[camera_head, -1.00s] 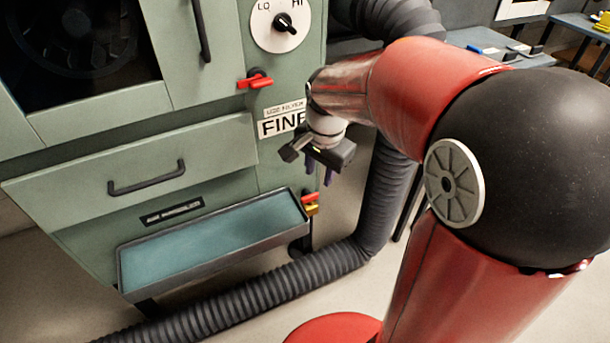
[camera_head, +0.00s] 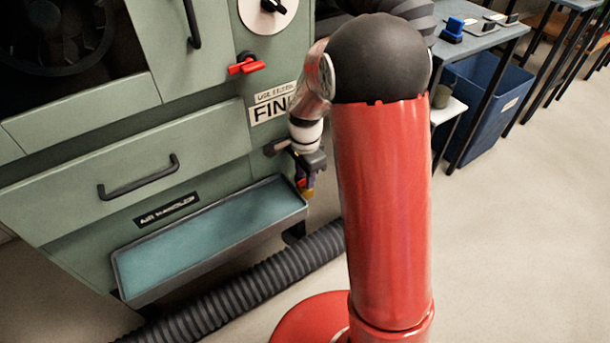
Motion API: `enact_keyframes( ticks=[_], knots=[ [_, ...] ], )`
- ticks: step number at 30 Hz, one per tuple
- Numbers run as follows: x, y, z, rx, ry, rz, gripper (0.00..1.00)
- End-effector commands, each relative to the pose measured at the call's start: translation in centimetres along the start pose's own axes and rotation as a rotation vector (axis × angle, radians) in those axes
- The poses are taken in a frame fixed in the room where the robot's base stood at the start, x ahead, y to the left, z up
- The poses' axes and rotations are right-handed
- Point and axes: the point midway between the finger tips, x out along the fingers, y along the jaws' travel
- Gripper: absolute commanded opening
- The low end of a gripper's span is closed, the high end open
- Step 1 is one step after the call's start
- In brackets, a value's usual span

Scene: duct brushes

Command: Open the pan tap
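The pan tap (camera_head: 308,194), a small red and yellow fitting, sits at the right end of the shallow pan (camera_head: 138,293), low on the green cabinet. Only a little of the tap shows, because my gripper (camera_head: 304,180) covers most of it. My gripper points down, with its dark purple fingers at the tap's red part. The fingers look in contact with the tap or very close to it. The view is too small to tell whether they are open or shut on it.
A red-handled valve (camera_head: 247,66) is higher on the cabinet. A drawer handle (camera_head: 138,178) sticks out above the pan. A ribbed hose (camera_head: 245,293) runs along the floor below. A blue bin (camera_head: 487,95) stands under a table at right; the right floor is clear.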

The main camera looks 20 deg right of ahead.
Motion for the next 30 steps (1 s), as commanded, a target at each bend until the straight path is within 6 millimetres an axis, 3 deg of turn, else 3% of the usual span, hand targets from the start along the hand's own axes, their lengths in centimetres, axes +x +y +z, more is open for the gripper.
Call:
enact_keyframes(
  ticks=[9, 17, 30],
  knots=[
    [0.36, -0.01, -0.01, 0.000, 0.000, -0.001, 0.33],
    [0.34, -0.01, -0.01, -0.001, 0.001, -0.001, 0.00],
    [0.33, -0.02, -0.01, -0.059, 0.000, -0.001, 0.00]
  ],
)
